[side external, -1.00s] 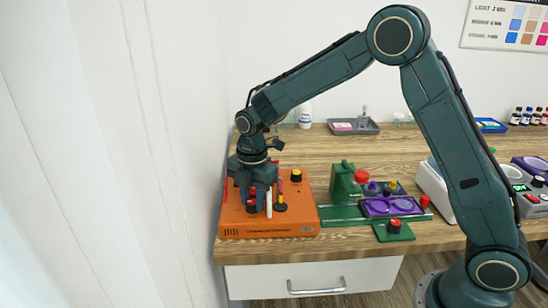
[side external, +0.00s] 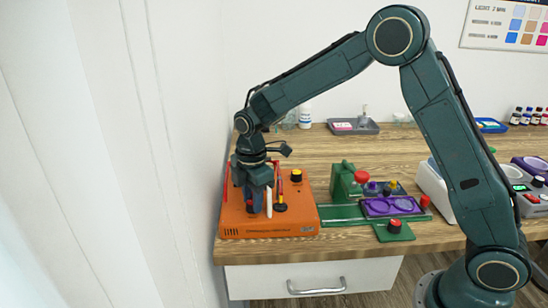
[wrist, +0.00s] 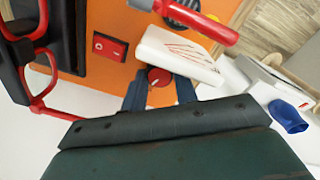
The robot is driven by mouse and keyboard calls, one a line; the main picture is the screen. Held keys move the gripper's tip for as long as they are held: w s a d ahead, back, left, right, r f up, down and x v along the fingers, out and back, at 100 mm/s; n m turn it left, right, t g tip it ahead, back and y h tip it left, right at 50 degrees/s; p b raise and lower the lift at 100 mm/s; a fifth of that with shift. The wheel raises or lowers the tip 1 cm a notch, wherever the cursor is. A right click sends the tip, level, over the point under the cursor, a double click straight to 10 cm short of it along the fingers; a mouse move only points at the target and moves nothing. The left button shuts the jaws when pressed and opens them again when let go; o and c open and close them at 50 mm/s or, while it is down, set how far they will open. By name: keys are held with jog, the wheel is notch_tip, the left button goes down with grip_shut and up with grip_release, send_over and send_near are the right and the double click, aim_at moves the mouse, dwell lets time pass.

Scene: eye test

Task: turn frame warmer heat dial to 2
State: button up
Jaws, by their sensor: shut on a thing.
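The frame warmer is an orange box (side external: 300,222) at the left end of the bench. Its orange top also shows in the wrist view (wrist: 130,22). The red heat dial (wrist: 158,77) sits between my two blue fingers in the wrist view. My gripper (wrist: 160,92) points down at the warmer and is shut on the dial. In the side view my gripper (side external: 254,205) hides most of the dial. A light mark shows on the dial, but I cannot read any numbers around it.
A red rocker switch (wrist: 110,47), a white block with red lines (wrist: 178,52) and a red-handled tool (wrist: 205,22) are close to my fingers. Red-framed parts (wrist: 40,60) stand at the left. A green device (side external: 345,182) is to the right of the warmer.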

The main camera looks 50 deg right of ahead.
jog(key=m, duration=0.4)
jog(key=shift+m, duration=0.4)
jog(key=m, duration=1.4)
jog(key=shift+m+g, duration=0.3)
jog(key=shift+m, duration=0.1)
jog(key=o, duration=1)
